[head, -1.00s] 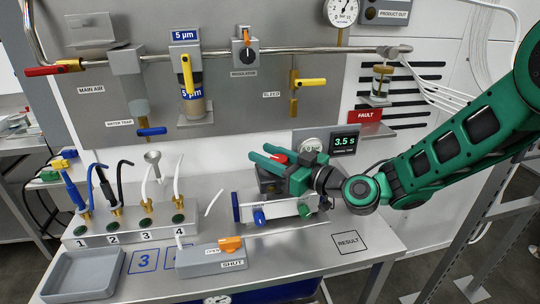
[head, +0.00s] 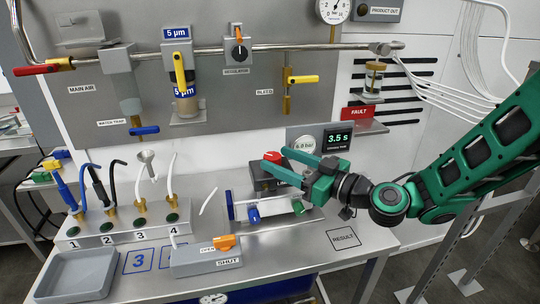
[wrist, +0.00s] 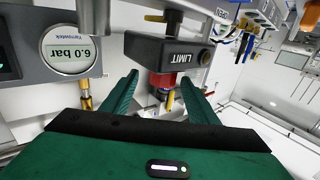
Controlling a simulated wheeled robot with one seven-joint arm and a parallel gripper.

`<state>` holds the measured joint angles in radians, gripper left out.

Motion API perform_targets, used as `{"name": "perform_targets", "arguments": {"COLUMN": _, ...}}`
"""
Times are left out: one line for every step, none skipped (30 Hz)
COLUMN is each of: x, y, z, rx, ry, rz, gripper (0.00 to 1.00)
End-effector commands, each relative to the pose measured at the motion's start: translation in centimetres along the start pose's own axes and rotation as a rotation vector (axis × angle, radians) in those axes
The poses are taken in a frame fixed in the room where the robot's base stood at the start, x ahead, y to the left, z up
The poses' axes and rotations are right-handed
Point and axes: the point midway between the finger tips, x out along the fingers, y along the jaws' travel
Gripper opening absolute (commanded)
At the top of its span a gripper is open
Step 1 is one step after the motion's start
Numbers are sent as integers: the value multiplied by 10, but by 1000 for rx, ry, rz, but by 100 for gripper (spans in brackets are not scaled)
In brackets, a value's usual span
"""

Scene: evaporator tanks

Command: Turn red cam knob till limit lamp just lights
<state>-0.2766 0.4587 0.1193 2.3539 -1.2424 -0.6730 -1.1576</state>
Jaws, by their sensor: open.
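The red cam knob (head: 272,157) sits on a dark box (head: 263,178) at the middle of the bench. In the wrist view the red knob (wrist: 161,82) is under the dark box marked LIMIT (wrist: 165,52), and the picture is upside down. My gripper (head: 279,159) is open, its green fingers pointing left towards the knob. In the wrist view my gripper's fingers (wrist: 159,84) stand one on each side of the knob, with visible gaps. I cannot tell whether the limit lamp is lit.
A round gauge (wrist: 71,50) reads 6.0 bar beside the box. A display (head: 338,138) shows 3.5 s under a red FAULT label (head: 357,112). A blue knob (head: 253,214) is close below my gripper. The bench is clear around the RESULT square (head: 343,239).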

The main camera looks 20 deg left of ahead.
Motion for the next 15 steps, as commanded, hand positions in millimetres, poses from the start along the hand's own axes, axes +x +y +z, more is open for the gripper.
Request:
{"name": "perform_targets", "arguments": {"x": -10, "y": 2, "z": 0, "rx": 2, "ry": 0, "rz": 4, "gripper": 54}}
{"name": "perform_targets", "arguments": {"x": -14, "y": 2, "z": 0, "rx": 3, "ry": 0, "rz": 5, "gripper": 54}}
{"name": "perform_targets", "arguments": {"x": -20, "y": 2, "z": 0, "rx": 1, "ry": 0, "rz": 4, "gripper": 54}}
{"name": "perform_targets", "arguments": {"x": -23, "y": 2, "z": 0, "rx": 2, "ry": 0, "rz": 3, "gripper": 54}}
{"name": "perform_targets", "arguments": {"x": -27, "y": 2, "z": 1, "rx": 1, "ry": -1, "rz": 4, "gripper": 54}}
{"name": "perform_targets", "arguments": {"x": -30, "y": 2, "z": 0, "rx": 1, "ry": 0, "rz": 4, "gripper": 54}}
{"name": "perform_targets", "arguments": {"x": -33, "y": 2, "z": 0, "rx": 1, "ry": 0, "rz": 3, "gripper": 54}}
{"name": "perform_targets", "arguments": {"x": -35, "y": 2, "z": 0, "rx": 1, "ry": 0, "rz": 2, "gripper": 54}}
{"name": "perform_targets", "arguments": {"x": -37, "y": 2, "z": 0, "rx": 0, "ry": 0, "rz": 2, "gripper": 54}}
{"name": "perform_targets", "arguments": {"x": -38, "y": 2, "z": 0, "rx": 0, "ry": 0, "rz": 2, "gripper": 54}}
{"name": "perform_targets", "arguments": {"x": -39, "y": 2, "z": 0, "rx": 0, "ry": 0, "rz": 2, "gripper": 54}}
{"name": "perform_targets", "arguments": {"x": -40, "y": 2, "z": 0, "rx": 0, "ry": 1, "rz": 2, "gripper": 54}}
{"name": "perform_targets", "arguments": {"x": -40, "y": 2, "z": 0, "rx": 0, "ry": 1, "rz": 2, "gripper": 54}}
{"name": "perform_targets", "arguments": {"x": -41, "y": 2, "z": 0, "rx": 0, "ry": 1, "rz": 2, "gripper": 54}}
{"name": "perform_targets", "arguments": {"x": -41, "y": 1, "z": 0, "rx": 0, "ry": 1, "rz": 1, "gripper": 54}}
